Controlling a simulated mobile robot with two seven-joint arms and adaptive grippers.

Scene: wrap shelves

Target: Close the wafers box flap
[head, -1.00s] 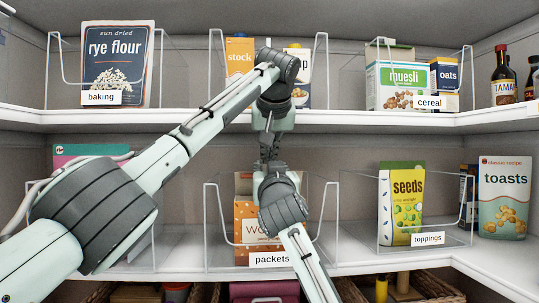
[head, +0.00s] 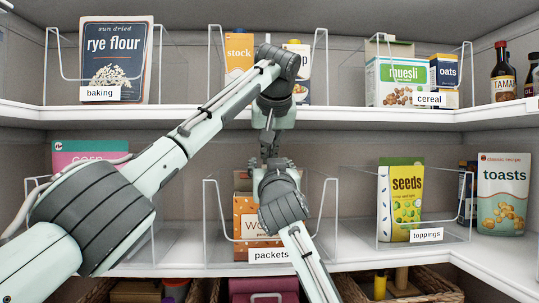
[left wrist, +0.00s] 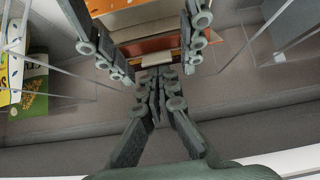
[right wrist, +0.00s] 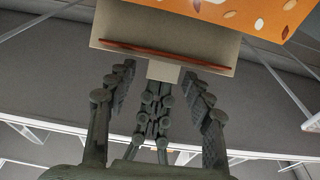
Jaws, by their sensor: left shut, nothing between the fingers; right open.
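The wafers box (head: 244,207), orange with spots, stands in the clear bin labelled packets on the lower shelf. My arms hide its right side and most of its top in the head view. In the right wrist view its pale flap (right wrist: 200,62) sticks out, with a small tab, above the fingers. The box is also in the left wrist view (left wrist: 150,46). My left gripper (left wrist: 157,82) comes down from above, shut and empty, close to the flap tab. My right gripper (right wrist: 157,80) comes up from below, open, its fingers on either side of the left gripper's fingers. Contact with the flap is unclear.
The bin's clear walls (head: 210,215) rise on both sides of the box. The upper shelf edge (head: 360,120) runs above, behind my left arm. Baskets (head: 415,285) stand below the lower shelf.

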